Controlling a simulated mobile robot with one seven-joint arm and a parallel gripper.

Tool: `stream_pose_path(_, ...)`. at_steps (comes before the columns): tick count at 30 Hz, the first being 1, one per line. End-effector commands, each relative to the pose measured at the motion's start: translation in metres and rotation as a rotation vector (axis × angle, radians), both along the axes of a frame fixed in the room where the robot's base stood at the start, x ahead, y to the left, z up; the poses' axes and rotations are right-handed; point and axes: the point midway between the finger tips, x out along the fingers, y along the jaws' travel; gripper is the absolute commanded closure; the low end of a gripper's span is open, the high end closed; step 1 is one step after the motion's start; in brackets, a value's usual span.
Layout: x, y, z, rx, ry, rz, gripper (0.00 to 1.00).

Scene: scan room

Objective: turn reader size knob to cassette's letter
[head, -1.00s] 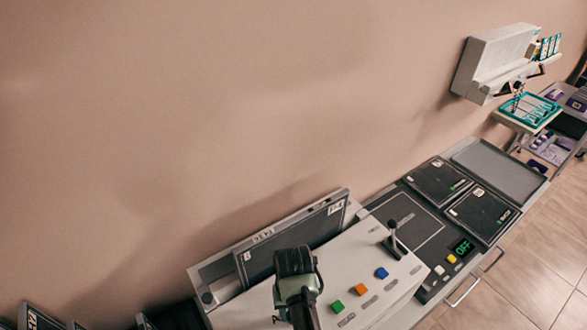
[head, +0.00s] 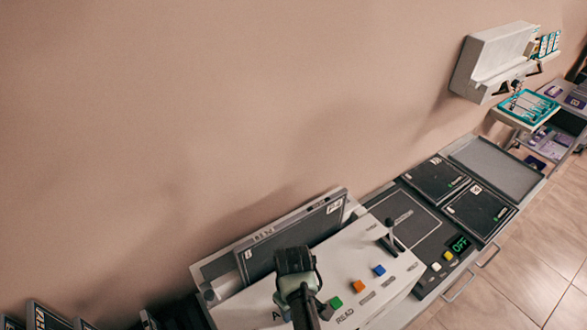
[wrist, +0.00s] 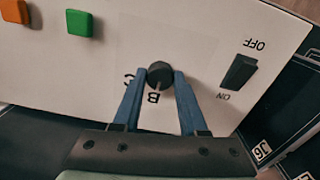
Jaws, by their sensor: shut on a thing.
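The reader's size knob (wrist: 160,75) is a small dark round knob on a white panel in the wrist view. The letters B (wrist: 153,98) and C (wrist: 129,77) are printed beside it; B is nearest the gap between my fingers. My gripper (wrist: 160,82) is shut on the knob, with one blue finger on each side. The knob's pointer is too small to read surely. In the head view my wrist hides the knob on the white reader (head: 345,265). A dark cassette (head: 295,243) stands in the reader's back; its small white label is not readable.
A rocker switch (wrist: 239,72) marked ON and OFF sits right of the knob. Green (head: 335,303), orange (head: 358,286) and blue (head: 379,270) buttons and a lever (head: 390,238) are on the panel. Dark cassettes (head: 480,212) lie on the counter to the right.

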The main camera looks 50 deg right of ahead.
Motion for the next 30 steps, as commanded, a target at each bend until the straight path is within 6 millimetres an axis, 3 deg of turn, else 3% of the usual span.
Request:
stream_pose_path(13,0.0021,-0.0007,0.0016,-0.003,-0.006,0.01,1.0)
stream_pose_path(14,0.0021,-0.0007,0.0016,-0.003,-0.006,0.01,0.55)
stream_pose_path(18,0.0018,-0.0006,0.0013,-0.002,-0.005,0.009,0.29)
stream_pose_path(30,0.0011,-0.0005,0.005,-0.001,-0.003,0.009,0.28)
